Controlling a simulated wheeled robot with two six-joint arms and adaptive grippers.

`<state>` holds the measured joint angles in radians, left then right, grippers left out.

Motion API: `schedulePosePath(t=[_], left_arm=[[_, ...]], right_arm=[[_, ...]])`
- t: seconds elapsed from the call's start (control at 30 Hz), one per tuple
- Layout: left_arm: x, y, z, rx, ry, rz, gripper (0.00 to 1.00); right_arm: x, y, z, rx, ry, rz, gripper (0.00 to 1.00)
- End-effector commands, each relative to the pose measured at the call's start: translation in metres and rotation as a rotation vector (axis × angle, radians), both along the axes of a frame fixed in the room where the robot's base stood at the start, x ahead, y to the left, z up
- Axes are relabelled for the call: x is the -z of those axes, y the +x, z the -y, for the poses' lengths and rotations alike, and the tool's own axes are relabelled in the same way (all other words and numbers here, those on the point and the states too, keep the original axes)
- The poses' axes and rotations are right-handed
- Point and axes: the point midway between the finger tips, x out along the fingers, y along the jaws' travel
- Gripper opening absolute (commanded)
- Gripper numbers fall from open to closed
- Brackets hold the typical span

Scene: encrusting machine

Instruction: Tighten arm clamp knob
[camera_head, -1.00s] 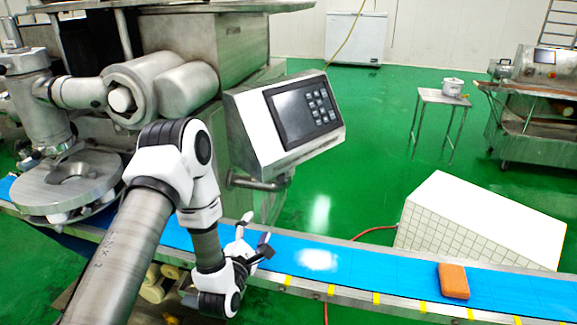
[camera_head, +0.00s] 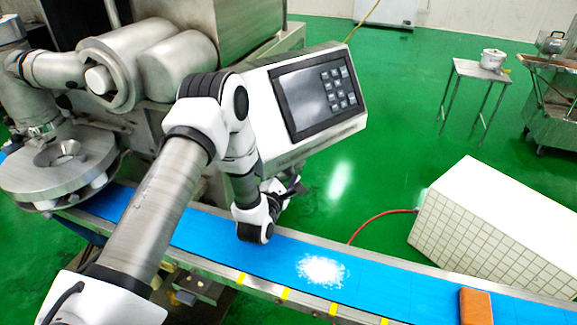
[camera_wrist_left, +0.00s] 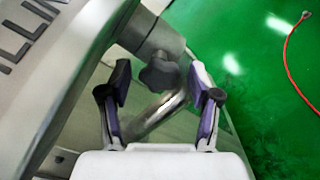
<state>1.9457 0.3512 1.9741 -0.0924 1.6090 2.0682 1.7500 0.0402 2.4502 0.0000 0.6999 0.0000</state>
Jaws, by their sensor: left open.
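The clamp knob (camera_wrist_left: 158,72) is a dark grey lobed knob on the clamp collar (camera_wrist_left: 160,42) of the panel's metal support arm (camera_wrist_left: 165,108), seen in the left wrist view. My left gripper (camera_wrist_left: 160,84) is open, with one finger on each side of the knob's area. No contact with the knob shows. In the head view my left gripper (camera_head: 288,188) is under the control panel (camera_head: 312,95). The knob is hidden there by my arm and the panel. My right gripper is not in view.
A blue conveyor belt (camera_head: 210,235) runs below my left arm, with white powder (camera_head: 322,270) and an orange block (camera_head: 476,306) on it. A tiled white box (camera_head: 495,225) stands on the green floor at the right. A red hose (camera_head: 375,222) lies behind the belt.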

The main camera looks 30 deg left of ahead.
Motion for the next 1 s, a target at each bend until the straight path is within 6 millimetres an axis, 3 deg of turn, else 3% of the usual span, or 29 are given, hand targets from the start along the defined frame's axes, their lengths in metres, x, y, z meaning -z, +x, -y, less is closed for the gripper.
schedulePosePath(t=[0.3,0.33,0.5,1.0], left_arm=[[0.0006,0.0101,-0.0024,0.0,-0.001,-0.001,0.63],[0.0006,0.0101,-0.0024,0.0,-0.001,-0.001,0.59],[0.0004,0.01,-0.0023,0.0,-0.001,-0.001,0.02],[0.0011,0.0101,-0.0025,0.0,0.071,-0.017,0.02]], right_arm=[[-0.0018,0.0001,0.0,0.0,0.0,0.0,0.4],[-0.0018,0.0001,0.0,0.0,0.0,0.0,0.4],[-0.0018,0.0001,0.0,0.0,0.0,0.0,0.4],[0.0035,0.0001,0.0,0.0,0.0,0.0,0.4]])
